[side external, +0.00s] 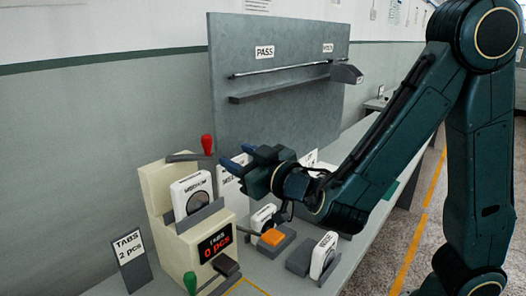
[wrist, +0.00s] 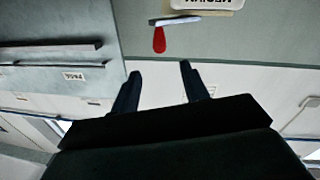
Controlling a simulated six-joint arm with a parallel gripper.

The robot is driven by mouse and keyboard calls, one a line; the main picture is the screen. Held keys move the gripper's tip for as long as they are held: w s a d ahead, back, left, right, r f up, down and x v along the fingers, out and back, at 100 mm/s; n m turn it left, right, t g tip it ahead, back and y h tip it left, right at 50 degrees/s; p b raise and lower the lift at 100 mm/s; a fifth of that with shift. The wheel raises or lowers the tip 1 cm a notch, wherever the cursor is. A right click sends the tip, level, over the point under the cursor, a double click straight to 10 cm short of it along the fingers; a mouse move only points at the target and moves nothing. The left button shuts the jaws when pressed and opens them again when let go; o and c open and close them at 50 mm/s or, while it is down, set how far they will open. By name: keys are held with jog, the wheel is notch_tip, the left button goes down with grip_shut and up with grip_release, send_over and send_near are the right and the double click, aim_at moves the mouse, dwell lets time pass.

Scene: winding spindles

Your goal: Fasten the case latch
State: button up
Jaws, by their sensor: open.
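A cream machine (side external: 160,190) stands on the bench in the side view, with a white case (side external: 192,193) upright in its grey holder. A lever with a red knob (side external: 207,145) sticks out at its top; the red knob also shows in the wrist view (wrist: 158,40). I cannot tell which part is the case latch. My gripper (side external: 233,160) is open and empty, in the air to the right of the red knob and apart from it. In the wrist view the two fingers (wrist: 160,78) are spread, with the knob beyond them.
A grey panel (side external: 280,100) rises behind; a TABS sign (side external: 130,255) stands left.

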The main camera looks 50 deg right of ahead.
aim_at(210, 142)
jog(key=shift+w+d, duration=0.3)
jog(key=shift+w, duration=1.85)
jog(key=shift+w+d, duration=0.25)
jog(key=shift+w, duration=1.85)
jog(key=shift+w+d, duration=0.3)
jog(key=shift+w, duration=1.85)
grip_shut()
